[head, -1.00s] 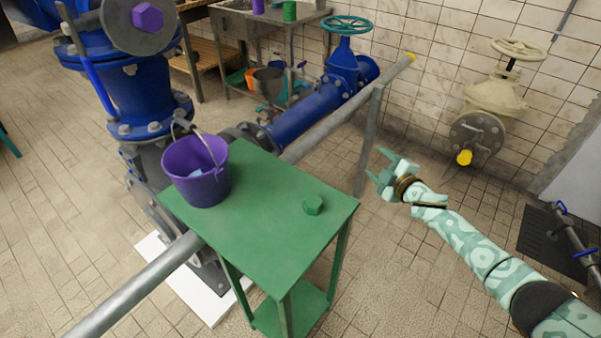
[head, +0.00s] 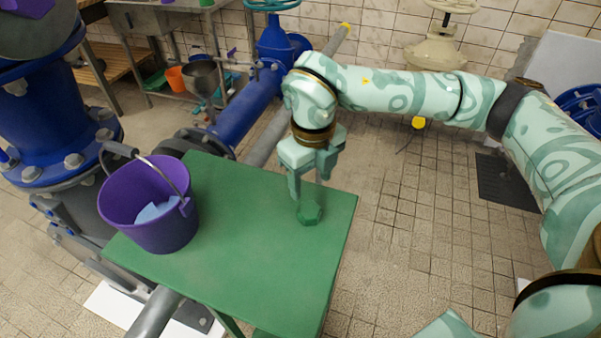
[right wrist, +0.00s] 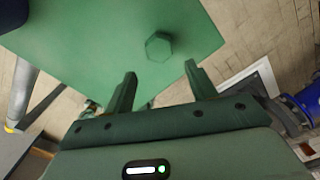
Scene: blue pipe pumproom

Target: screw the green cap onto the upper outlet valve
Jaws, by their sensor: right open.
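The green hexagonal cap (head: 308,213) lies on the green table (head: 240,270), near its right edge. My right gripper (head: 309,187) points down just above the cap, open, its fingers at or over the cap's far side. In the right wrist view the cap (right wrist: 159,46) shows beyond the gap between the open fingertips (right wrist: 160,70), not gripped. A cream valve (head: 436,50) with a handwheel stands by the tiled wall; a blue valve (head: 272,38) with a teal handwheel is on the blue pipe. I cannot tell which is the upper outlet valve. My left gripper is not in view.
A purple bucket (head: 150,225) with a pale blue thing inside stands on the table's left part. Large blue pipework (head: 45,110) rises at left. A grey pipe with a yellow end (head: 346,27) runs behind the table. Floor to the right is largely open.

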